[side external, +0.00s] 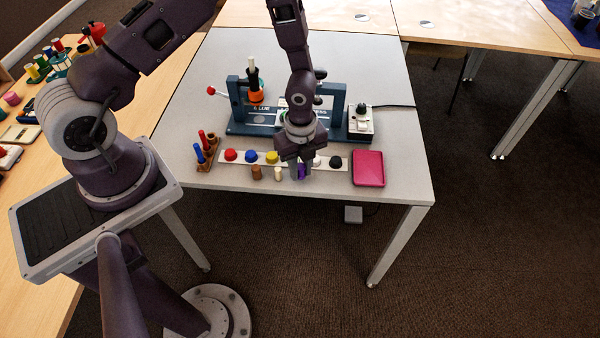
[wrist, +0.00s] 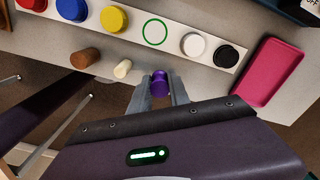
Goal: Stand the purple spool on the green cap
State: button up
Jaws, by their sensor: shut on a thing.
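My gripper (side external: 301,168) is shut on the purple spool (side external: 301,173), at the front of the table, before the strip of caps. In the wrist view the spool (wrist: 159,84) sits between the two fingertips (wrist: 160,95). Its height above the table is hard to tell. No solid green cap shows on the strip. Between the yellow and white caps there is only a green ring (wrist: 155,32) with a pale middle. In the side view my gripper hides that spot. A small dark green piece (side external: 361,108) sits on the white box at the back right; I cannot tell what it is.
The white strip (wrist: 217,50) carries red, blue, yellow (wrist: 113,19), white (wrist: 193,44) and black (wrist: 227,55) caps. A brown spool (wrist: 85,58) and cream spool (wrist: 122,69) stand before it. A pink tray (side external: 369,168) lies right. A blue press frame (side external: 237,105) stands behind.

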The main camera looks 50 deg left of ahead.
aim_at(301, 166)
notch_tip(301, 166, up, 14)
jog(key=w+a+n, duration=0.3)
jog(key=w+a, duration=0.2)
jog(key=a, duration=0.4)
jog(key=w+a+n, duration=0.3)
jog(key=w+a, duration=0.2)
jog(key=a, duration=0.4)
jog(key=shift+f, duration=5.4)
jog(key=shift+f, duration=0.3)
jog(key=o, duration=1)
jog(key=shift+o, duration=0.2)
